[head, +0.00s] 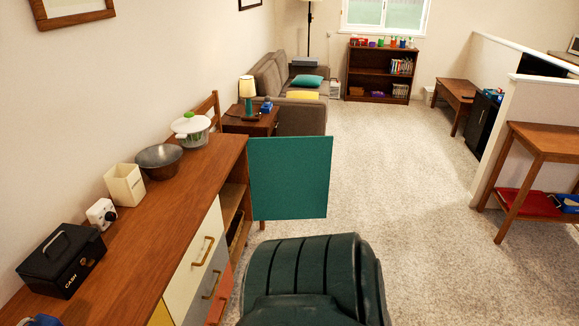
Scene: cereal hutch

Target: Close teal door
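The teal door (290,178) stands open at the far end of the long wooden hutch (200,185). It sticks out to the right from the hutch's front, with its flat face toward me. Beside its left edge, an open shelf compartment (232,205) shows in the hutch. No handle shows on the face I see. Neither of my grippers is in view.
A cash box (62,260), metal bowl (160,160) and lidded pot (192,130) stand on top. Carpet (400,180) right of the door is clear. A side table (262,122) and sofa (300,110) stand beyond.

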